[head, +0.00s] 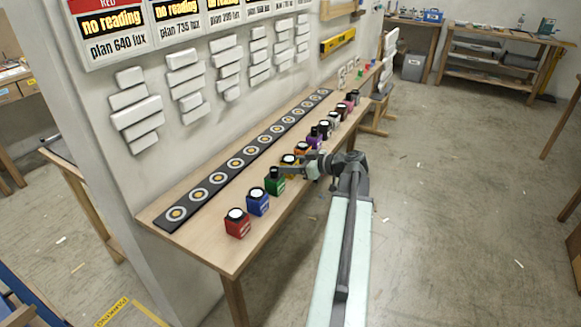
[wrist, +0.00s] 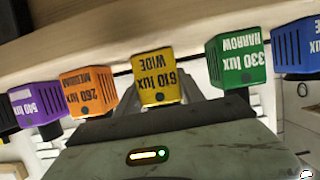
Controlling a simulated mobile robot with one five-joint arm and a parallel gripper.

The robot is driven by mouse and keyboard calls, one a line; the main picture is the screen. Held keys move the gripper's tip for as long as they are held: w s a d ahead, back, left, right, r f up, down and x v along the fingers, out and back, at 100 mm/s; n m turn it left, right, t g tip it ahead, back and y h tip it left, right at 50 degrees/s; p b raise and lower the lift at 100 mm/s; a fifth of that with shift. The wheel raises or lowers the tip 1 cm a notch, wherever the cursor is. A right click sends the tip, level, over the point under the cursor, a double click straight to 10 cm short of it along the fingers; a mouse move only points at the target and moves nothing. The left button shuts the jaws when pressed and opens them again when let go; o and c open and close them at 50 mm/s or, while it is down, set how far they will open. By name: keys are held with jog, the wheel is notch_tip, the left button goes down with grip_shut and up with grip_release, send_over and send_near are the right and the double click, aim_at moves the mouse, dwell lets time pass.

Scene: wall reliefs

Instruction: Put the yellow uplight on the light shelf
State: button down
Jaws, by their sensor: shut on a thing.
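The yellow uplight (head: 290,162) is a small block with a black-rimmed white top, in a row of coloured uplights along the front of the wooden bench. In the wrist view the yellow uplight (wrist: 157,78) is central, seen upside down, with "610 lux WIDE" on its face. My gripper (head: 303,167) reaches it from the front right and is shut on it; the fingers are mostly hidden in the wrist view. A long black strip (head: 212,182) with ringed round spots lies behind the row, along the wall. Which surface is the light shelf is not labelled.
The green (head: 275,186) and orange (head: 302,149) uplights stand close on either side of the yellow one. Blue (head: 258,205) and red (head: 237,226) ones stand nearer. White stepped reliefs (head: 137,108) hang on the wall above. The strip's ringed spots look clear.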

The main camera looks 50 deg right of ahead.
jog(key=c, duration=0.7)
grip_release()
jog(key=shift+f, duration=0.1)
jog(key=shift+r+p, duration=0.3)
jog(key=shift+p, duration=0.05)
jog(key=shift+p+v, duration=1.9)
jog(key=shift+v, duration=4.05)
jog(key=shift+f, duration=0.15)
